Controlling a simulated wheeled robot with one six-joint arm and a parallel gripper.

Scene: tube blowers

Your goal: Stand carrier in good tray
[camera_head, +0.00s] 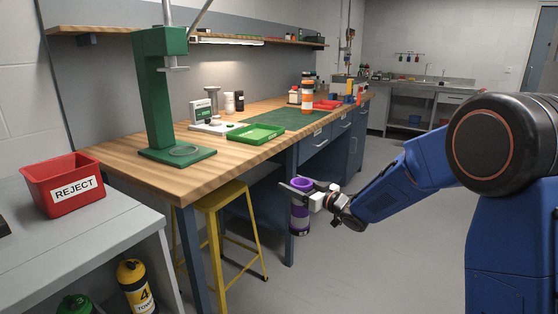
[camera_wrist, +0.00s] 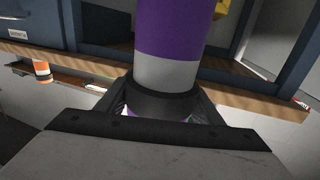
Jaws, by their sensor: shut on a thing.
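The carrier (camera_head: 299,218), a purple and grey cylinder with a purple top rim, is held upright in my gripper (camera_head: 303,187). My gripper is shut around its upper part. It hangs in the air in front of the bench, beside the yellow stool. In the wrist view the carrier (camera_wrist: 175,32) rises between the dark jaws (camera_wrist: 163,106), which wrap a dark band below its grey section. The good tray is likely the shallow green tray (camera_head: 256,139) on the wooden bench, left of and beyond my gripper. It looks empty and carries no readable label.
A green press (camera_head: 155,95) stands left of the tray; a white scale-like device (camera_head: 205,112) is behind it. An orange-banded bottle (camera_head: 307,92) stands farther along the bench (camera_head: 120,153). A yellow stool (camera_head: 222,195) is under the front edge. A red REJECT bin (camera_head: 66,187) sits lower left.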

